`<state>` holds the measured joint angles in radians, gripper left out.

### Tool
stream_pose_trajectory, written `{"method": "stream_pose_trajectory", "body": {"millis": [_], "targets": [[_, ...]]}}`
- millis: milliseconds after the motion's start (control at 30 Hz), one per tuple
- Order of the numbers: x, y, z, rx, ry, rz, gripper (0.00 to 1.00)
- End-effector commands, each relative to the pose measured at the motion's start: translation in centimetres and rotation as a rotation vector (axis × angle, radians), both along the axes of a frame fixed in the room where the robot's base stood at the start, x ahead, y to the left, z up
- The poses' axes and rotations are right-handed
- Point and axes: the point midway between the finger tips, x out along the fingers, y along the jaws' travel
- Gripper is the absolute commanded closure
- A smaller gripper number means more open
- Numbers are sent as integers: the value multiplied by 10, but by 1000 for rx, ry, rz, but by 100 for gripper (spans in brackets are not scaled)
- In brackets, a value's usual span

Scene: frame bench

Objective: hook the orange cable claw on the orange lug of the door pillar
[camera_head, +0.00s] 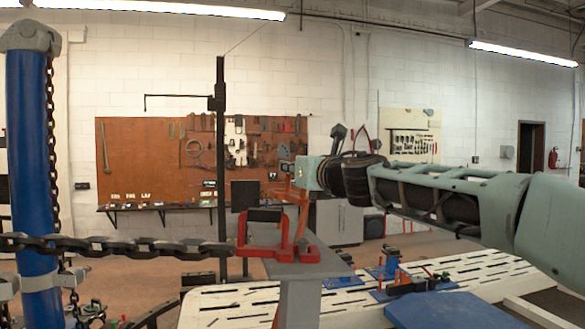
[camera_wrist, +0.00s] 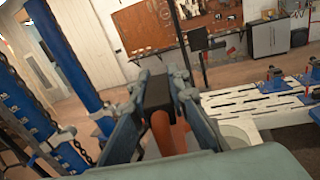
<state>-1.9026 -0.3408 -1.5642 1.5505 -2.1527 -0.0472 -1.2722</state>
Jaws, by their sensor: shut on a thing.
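My gripper (camera_head: 297,174) is at the end of the arm reaching in from the right, above the grey pillar (camera_head: 299,298) in the head view. In the wrist view my gripper (camera_wrist: 155,88) is shut on the orange claw (camera_wrist: 171,133), which shows between the fingers with a black block (camera_wrist: 157,92) beyond it. In the head view orange parts (camera_head: 303,207) hang below the gripper, close above the pillar top. I cannot tell claw from lug there, nor whether they touch. A red clamp (camera_head: 292,240) sits at the pillar top.
A taut chain (camera_head: 130,246) runs from the clamp to a blue post (camera_head: 30,160) at left. A thin black mast (camera_head: 221,150) stands behind the clamp. A slotted white bench (camera_head: 230,308) with blue-based fixtures and a blue block (camera_head: 448,310) lies below and right.

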Motion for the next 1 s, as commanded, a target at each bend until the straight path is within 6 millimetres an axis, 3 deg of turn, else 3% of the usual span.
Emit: {"method": "stream_pose_trajectory", "body": {"millis": [1000], "targets": [[-1,4,-74,0,-3,0,100]]}}
